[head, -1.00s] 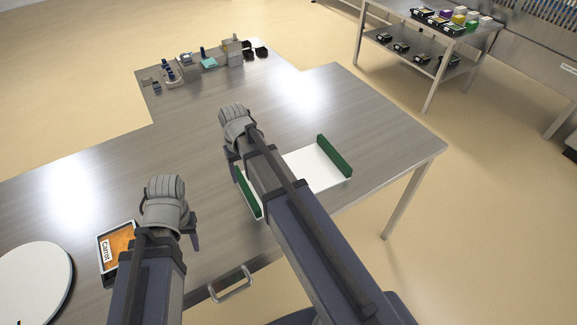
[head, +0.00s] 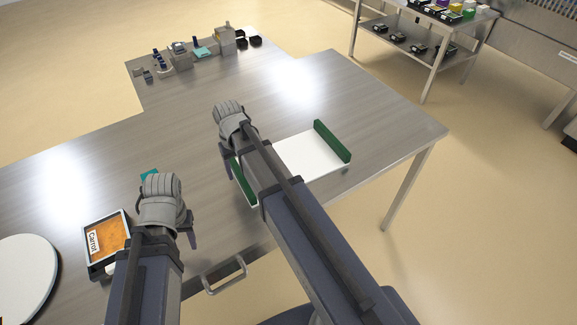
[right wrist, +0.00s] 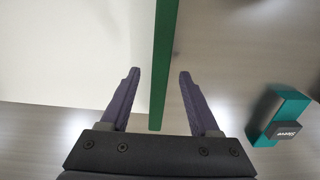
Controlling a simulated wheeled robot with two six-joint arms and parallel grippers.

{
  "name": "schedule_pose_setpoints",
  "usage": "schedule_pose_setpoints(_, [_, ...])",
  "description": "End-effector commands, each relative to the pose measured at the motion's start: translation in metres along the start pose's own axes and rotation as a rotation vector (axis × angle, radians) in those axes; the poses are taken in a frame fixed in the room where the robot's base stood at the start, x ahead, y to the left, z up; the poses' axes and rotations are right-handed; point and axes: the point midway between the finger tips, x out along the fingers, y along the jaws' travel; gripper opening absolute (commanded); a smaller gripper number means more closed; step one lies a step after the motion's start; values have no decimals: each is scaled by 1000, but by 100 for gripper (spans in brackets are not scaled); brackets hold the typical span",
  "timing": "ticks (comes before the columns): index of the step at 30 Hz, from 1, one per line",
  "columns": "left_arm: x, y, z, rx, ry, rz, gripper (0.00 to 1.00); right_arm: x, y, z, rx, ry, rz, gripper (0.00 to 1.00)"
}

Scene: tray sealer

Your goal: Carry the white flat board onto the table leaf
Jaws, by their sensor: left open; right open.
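The white flat board (head: 312,154) lies on the steel table, with a green bar (head: 332,141) along its right end and another along its left end (head: 244,184). My right arm covers part of it in the head view. My right gripper (head: 228,165) is at the left green bar. In the right wrist view the green bar (right wrist: 162,70) runs between the tips of the open fingers (right wrist: 158,75), with a gap on each side. My left gripper (head: 190,232) is open and empty over the table, left of the board. I cannot tell which table part is the leaf.
A carrot tray (head: 108,240) and a round white disc (head: 25,275) are at the left. A teal sleeve box (right wrist: 285,118) lies near my right gripper. Small items (head: 180,58) stand on the far table part. A handle (head: 224,278) juts from the front edge. Mid-table is clear.

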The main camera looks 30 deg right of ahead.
Motion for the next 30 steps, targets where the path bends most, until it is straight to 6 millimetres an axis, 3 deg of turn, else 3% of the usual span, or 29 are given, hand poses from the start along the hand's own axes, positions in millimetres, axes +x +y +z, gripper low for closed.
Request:
schedule_pose_setpoints(1, [14, 1, -1, 0, 0, 0, 50, 14, 0, 0, 0, 0, 0, 62])
schedule_pose_setpoints(4, [22, 2, -1, 0, 0, 0, 50, 22, 0, 0, 0, 0, 0, 62])
schedule_pose_setpoints(13, [21, 2, -1, 0, 0, 0, 50, 21, 0, 0, 0, 0, 0, 61])
schedule_pose_setpoints(30, [21, 2, -1, 0, 0, 0, 50, 21, 0, 0, 0, 0, 0, 0])
